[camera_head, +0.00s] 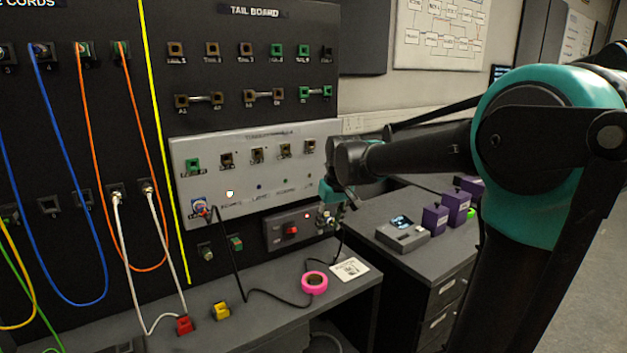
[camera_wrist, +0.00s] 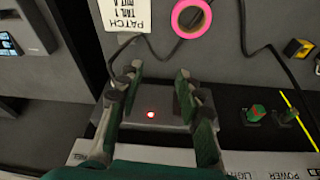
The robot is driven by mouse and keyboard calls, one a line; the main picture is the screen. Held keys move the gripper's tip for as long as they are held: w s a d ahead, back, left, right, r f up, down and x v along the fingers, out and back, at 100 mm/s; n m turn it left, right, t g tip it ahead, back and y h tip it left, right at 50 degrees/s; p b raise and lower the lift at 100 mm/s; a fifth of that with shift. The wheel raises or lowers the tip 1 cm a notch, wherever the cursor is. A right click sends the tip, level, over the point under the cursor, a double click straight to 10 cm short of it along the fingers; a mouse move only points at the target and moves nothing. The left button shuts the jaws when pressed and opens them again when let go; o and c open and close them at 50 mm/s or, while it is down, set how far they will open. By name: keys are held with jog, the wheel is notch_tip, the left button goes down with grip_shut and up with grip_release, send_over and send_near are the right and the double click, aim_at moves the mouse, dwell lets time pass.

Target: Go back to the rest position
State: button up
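My gripper (camera_head: 333,193) hangs in front of the right edge of the tail board panel (camera_head: 250,100), above the bench. In the wrist view its two green and dark fingers (camera_wrist: 157,76) stand apart with nothing between them. Behind them is a grey box with a lit red lamp (camera_wrist: 151,114). My arm stretches in from the right side of the head view. No marker of a rest position shows.
A pink tape roll (camera_head: 314,283) and a white printed card (camera_head: 349,269) lie on the bench. A black cable (camera_head: 262,291) runs across it. Red (camera_head: 184,324) and yellow (camera_head: 221,310) plugs sit at the front left. Purple boxes (camera_head: 457,207) stand on the right cabinet.

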jog(key=s+d+f+m, duration=0.2)
jog(key=s+d+f, duration=0.6)
jog(key=s+f, duration=0.1)
jog(key=s+d+f+m+t+h, duration=0.1)
jog(key=s+d+f+m, duration=0.1)
jog(key=s+d+f, duration=0.5)
jog(key=s+f, duration=0.2)
jog(key=s, duration=0.3)
jog(key=shift+s+d+m, duration=0.2)
jog(key=shift+d+m, duration=0.15)
jog(key=shift+m, duration=0.05)
jog(key=shift+a, duration=0.1)
